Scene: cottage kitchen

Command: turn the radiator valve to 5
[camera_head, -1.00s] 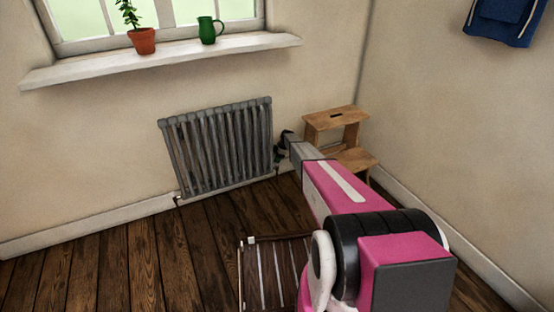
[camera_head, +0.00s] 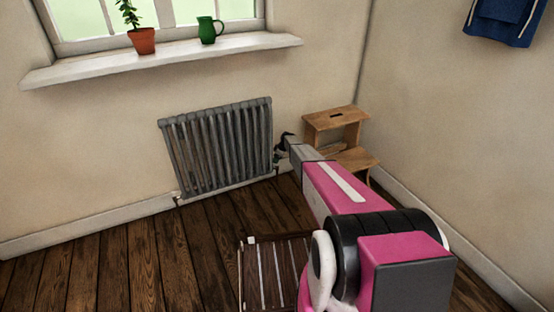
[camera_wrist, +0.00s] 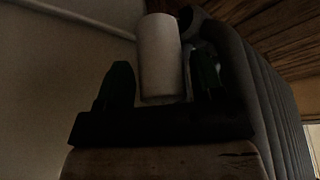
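The radiator valve's white cylindrical knob (camera_wrist: 160,58) stands between the two dark fingers of my gripper (camera_wrist: 163,80) in the wrist view. One finger is on each side of it, very close. The dark image does not show whether the fingers press on the knob. No number or mark on the knob can be read. In the head view my gripper (camera_head: 283,147) is at the right end of the grey ribbed radiator (camera_head: 220,148), and the knob is hidden there. The radiator's end also shows at the right of the wrist view (camera_wrist: 255,85).
A wooden step stool (camera_head: 338,118) stands just right of my gripper, close to my arm. A windowsill (camera_head: 90,71) with a potted plant (camera_head: 142,40) and a green jug (camera_head: 208,31) is above the radiator. A slatted rack (camera_head: 270,272) lies low in front. The left floor is clear.

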